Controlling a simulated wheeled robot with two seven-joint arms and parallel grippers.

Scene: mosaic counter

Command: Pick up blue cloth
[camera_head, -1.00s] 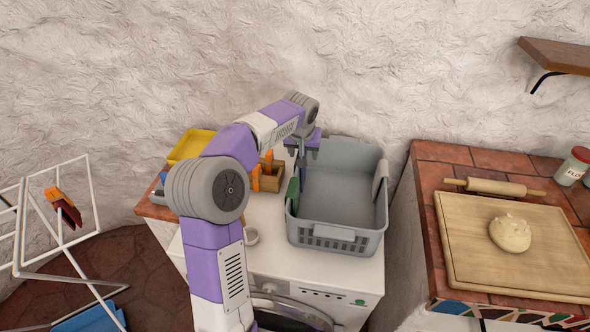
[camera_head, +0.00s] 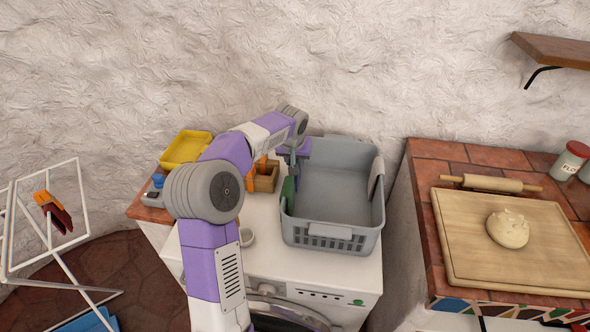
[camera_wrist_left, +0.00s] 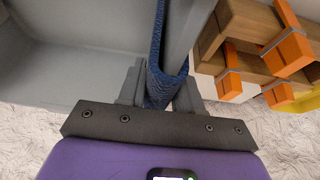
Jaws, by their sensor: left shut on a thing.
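The blue cloth (camera_wrist_left: 157,55) hangs folded over the left wall of the grey laundry basket (camera_head: 330,232). In the left wrist view it lies between the two fingers of my left gripper (camera_wrist_left: 160,92), which is shut on it at the basket rim. In the head view my left gripper (camera_head: 293,165) reaches down at the basket's back left rim, and the arm and gripper mostly hide the blue cloth there. My right gripper is not in view.
A green cloth (camera_head: 288,194) hangs on the left rim, a grey cloth (camera_head: 376,171) on the right. A wooden holder (camera_head: 266,180) with orange-handled items and a yellow tray (camera_head: 187,148) stand left of the basket.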

